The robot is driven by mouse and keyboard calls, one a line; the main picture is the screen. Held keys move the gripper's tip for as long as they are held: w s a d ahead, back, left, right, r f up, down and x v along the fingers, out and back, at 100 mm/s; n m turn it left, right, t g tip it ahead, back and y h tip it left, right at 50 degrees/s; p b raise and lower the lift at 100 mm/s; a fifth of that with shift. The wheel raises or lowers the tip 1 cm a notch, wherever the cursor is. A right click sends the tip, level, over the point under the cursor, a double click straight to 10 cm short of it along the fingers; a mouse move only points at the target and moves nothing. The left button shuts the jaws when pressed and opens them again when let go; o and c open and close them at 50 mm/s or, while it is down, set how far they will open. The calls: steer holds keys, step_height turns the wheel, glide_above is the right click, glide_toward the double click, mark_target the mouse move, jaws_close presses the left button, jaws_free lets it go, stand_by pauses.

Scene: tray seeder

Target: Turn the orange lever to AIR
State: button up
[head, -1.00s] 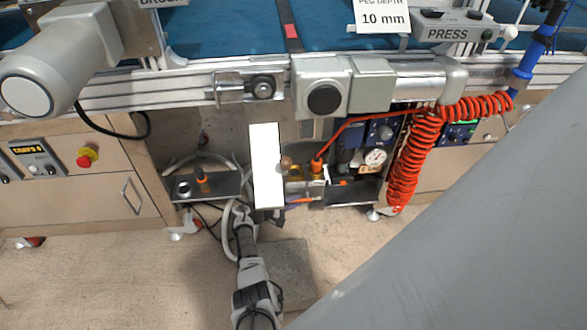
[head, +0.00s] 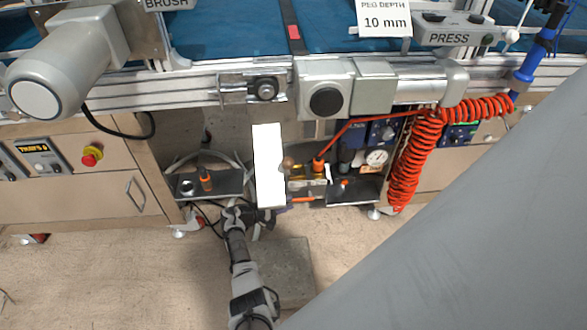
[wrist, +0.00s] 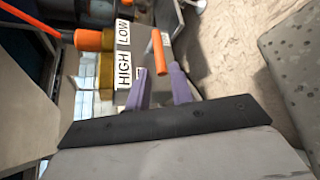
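The orange lever (wrist: 160,52) is a short bar on a grey block, just ahead of my gripper in the wrist view. In the head view the lever (head: 303,199) shows low in the under-frame unit. My gripper (wrist: 160,88) has two purple fingers standing apart with a gap between them. The lever's near end lies in line with this gap; I cannot tell whether it is between the fingers. White labels read HIGH (wrist: 124,69) and LOW (wrist: 123,33). No AIR label is readable.
The white panel (head: 268,165) hangs left of the lever. An orange fitting (wrist: 90,40) with a red hose sits beside the labels. A coiled orange hose (head: 405,165) hangs to the right. A grey block (head: 285,270) stands on the floor near my arm.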

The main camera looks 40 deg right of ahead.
steer(key=p+v, duration=0.1)
steer(key=v, duration=0.8)
steer(key=shift+a, duration=0.25)
steer(key=shift+r, duration=0.1)
